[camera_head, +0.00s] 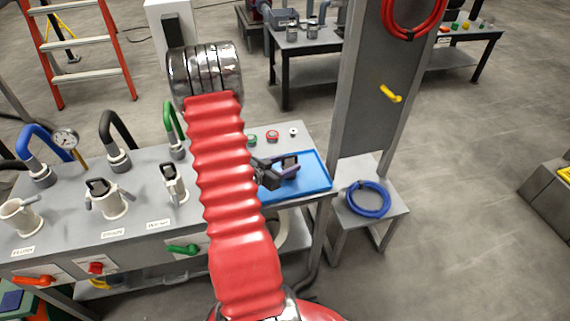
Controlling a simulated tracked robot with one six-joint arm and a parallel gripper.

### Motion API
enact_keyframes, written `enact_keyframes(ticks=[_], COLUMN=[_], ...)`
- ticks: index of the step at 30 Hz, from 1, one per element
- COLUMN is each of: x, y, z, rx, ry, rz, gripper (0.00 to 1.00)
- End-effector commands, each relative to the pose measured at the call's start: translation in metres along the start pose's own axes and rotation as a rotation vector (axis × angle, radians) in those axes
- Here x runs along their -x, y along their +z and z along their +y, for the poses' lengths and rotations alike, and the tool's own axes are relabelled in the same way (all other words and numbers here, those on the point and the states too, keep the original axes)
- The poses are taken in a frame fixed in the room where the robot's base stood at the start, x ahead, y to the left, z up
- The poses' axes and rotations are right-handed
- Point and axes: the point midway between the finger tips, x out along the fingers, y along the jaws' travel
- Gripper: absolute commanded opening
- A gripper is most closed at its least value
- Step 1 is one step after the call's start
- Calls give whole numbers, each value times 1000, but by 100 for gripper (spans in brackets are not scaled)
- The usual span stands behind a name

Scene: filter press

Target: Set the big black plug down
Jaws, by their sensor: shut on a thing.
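My gripper (276,174) is over the blue tray (312,184) at the right end of the grey bench. It is partly hidden by my red-sleeved arm. It is shut on a dark, blocky thing, which I take to be the big black plug (290,161). The plug is small in view and partly covered by the fingers. I cannot tell whether it touches the tray floor or hangs just above it.
White couplings (112,204) and blue, black and green hoses (172,120) stand on the bench left of my arm. Small caps (272,135) lie behind the tray. A grey post (358,90) and a stool with a blue coil (368,200) stand to the right.

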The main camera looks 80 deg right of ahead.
Motion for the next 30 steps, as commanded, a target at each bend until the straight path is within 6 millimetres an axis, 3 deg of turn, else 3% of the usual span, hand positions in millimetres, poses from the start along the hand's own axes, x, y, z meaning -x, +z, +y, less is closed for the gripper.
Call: enact_keyframes(ticks=[10,11,18,30], x=[-2,-2,-2,0], y=[4,4,3,-1], z=[0,0,0,0], rx=[0,0,0,-1], ry=[1,1,1,0], rz=[0,0,0,1], gripper=[26,52,69,69])
